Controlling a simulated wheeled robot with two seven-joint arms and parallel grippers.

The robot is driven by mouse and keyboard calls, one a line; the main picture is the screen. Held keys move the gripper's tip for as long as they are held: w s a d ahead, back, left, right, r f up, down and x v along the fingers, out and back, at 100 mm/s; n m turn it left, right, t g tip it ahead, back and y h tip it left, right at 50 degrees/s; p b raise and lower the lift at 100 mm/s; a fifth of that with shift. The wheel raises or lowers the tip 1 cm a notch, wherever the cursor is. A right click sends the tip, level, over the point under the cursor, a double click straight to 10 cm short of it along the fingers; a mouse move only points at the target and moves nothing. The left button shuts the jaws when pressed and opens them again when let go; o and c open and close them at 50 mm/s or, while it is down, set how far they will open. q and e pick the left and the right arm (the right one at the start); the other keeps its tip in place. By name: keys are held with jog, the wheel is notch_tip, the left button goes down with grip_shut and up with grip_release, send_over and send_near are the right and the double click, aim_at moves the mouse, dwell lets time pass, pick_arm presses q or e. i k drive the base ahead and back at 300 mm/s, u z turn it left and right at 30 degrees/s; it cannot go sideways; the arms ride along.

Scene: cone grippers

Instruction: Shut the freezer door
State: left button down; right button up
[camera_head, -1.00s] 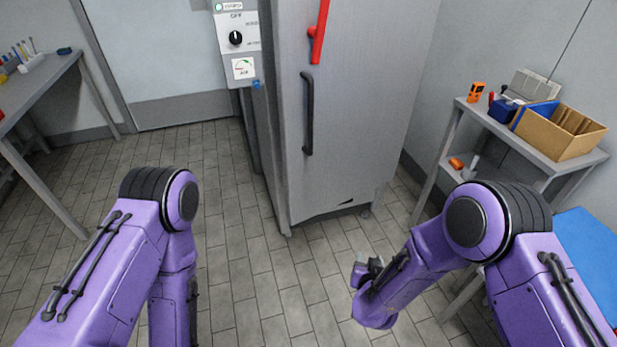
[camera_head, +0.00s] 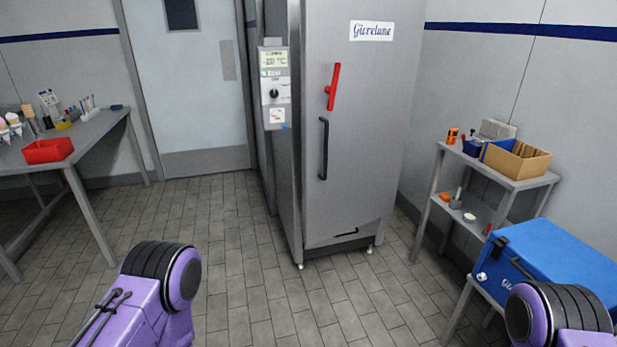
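A tall grey freezer stands in the middle of the head view. Its door (camera_head: 372,150) faces me, with a black vertical handle (camera_head: 323,148), a red lever (camera_head: 333,87) above it and a white name label (camera_head: 371,30) near the top. I cannot tell from this angle whether the door is fully shut or slightly ajar. Neither gripper is in view. Only purple upper parts of my arms show at the bottom left and bottom right, well apart from the freezer.
A control panel (camera_head: 274,90) is at the freezer's left. A grey table (camera_head: 98,130) with a red tray (camera_head: 48,151) is at left. A shelf stand (camera_head: 520,182) with a cardboard box (camera_head: 518,160) and a blue cooler (camera_head: 545,262) are at right. The tiled floor before the freezer is clear.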

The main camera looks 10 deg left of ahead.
aim_at(352, 153)
jog(key=k, duration=0.6)
jog(key=z, duration=0.45)
jog(key=i, duration=2.3)
jog(key=u, duration=0.75)
